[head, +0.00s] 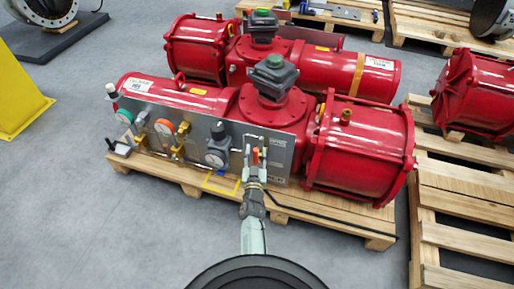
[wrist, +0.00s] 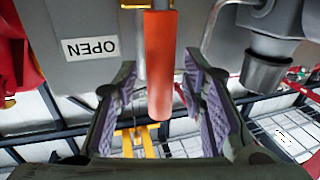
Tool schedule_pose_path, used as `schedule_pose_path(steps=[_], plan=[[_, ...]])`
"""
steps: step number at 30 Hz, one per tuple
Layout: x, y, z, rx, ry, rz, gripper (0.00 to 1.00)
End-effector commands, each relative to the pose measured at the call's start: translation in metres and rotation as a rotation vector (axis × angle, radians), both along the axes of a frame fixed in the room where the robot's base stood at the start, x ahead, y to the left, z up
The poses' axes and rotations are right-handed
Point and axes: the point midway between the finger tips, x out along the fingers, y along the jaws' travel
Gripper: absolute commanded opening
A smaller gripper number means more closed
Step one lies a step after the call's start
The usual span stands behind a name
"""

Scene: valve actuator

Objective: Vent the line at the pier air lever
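The lever has an orange handle (wrist: 160,60), which hangs between the two fingers of my gripper (wrist: 162,85) in the wrist view. The fingers stand apart, with a visible gap on each side of the handle. A white "OPEN" label (wrist: 90,47) appears upside down to the left of the handle. In the head view, my gripper (head: 254,172) is at the front of the grey panel (head: 282,147), around a small orange tip (head: 256,155). The lever's base is mostly hidden there by my gripper.
The panel carries gauges (head: 164,127) and a dark regulator (head: 218,140) left of my gripper. Red actuator cylinders (head: 360,150) stand behind it on a wooden pallet (head: 190,178). Another pallet (head: 460,195) is at right, a yellow post (head: 20,90) at left. Grey floor in front is clear.

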Motion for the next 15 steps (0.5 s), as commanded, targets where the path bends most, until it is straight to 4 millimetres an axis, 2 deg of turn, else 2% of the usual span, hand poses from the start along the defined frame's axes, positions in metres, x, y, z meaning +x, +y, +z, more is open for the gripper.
schedule_pose_path(steps=[7, 15], plan=[[-0.0003, 0.0002, -0.0003, 0.000, 0.000, 0.000, 0.38], [-0.0002, 0.0002, -0.0001, 0.000, 0.000, 0.000, 0.20]])
